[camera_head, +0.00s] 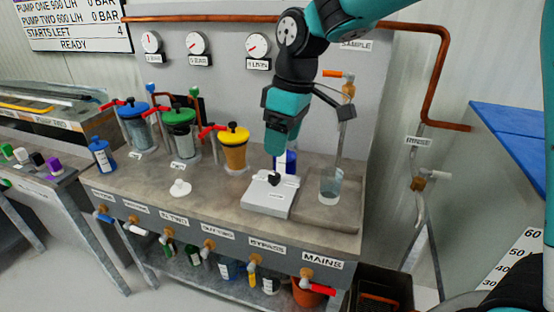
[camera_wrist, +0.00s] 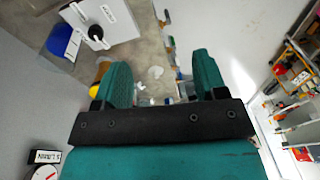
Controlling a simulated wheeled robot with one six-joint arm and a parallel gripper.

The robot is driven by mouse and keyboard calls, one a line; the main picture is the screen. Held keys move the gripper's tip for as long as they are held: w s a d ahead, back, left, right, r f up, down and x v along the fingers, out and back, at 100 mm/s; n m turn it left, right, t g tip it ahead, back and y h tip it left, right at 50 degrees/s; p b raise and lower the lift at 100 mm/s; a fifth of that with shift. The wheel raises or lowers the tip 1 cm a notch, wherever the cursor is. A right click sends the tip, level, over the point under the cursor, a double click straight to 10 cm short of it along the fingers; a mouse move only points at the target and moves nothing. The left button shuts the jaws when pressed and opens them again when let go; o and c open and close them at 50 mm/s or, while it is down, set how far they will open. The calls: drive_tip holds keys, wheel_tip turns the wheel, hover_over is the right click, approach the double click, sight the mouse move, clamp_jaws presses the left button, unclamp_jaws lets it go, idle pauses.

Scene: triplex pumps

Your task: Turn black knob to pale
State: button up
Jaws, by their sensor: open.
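A black knob (camera_head: 274,180) sits on a white box (camera_head: 265,196) on the bench, right of centre in the head view. In the wrist view the black knob (camera_wrist: 97,32) shows at upper left on the white box (camera_wrist: 116,32), with a white bar across it. My gripper (camera_head: 282,154) is above the box in the head view, pointing down and hiding part of what is behind it. In the wrist view my gripper (camera_wrist: 163,80) is open, its two teal fingers apart and nothing between them. The knob lies outside the fingers, to their left. No pale mark can be made out.
A glass beaker (camera_head: 330,184) stands right of the box, and a blue container (camera_head: 291,160) close behind it. A yellow-lidded pot (camera_head: 234,150) stands to the left. Several small coloured caps, including a black one (camera_head: 37,158), are on the left bench.

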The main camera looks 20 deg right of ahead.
drive_tip(key=w+d+n+h+p, duration=0.1)
drive_tip(key=w+d+p, duration=0.15)
drive_tip(key=w, duration=0.85)
drive_tip(key=n+p, duration=0.2)
drive_tip(key=p, duration=0.1)
hover_over(274, 174)
wheel_tip(274, 174, down, 4)
drive_tip(key=f, duration=0.1)
drive_tip(key=shift+g+h, duration=0.3)
drive_tip(key=shift+h, duration=0.1)
wheel_tip(274, 174, down, 17)
drive_tip(key=p, duration=0.3)
drive_tip(key=shift+s, duration=0.1)
drive_tip(key=c, duration=0.9)
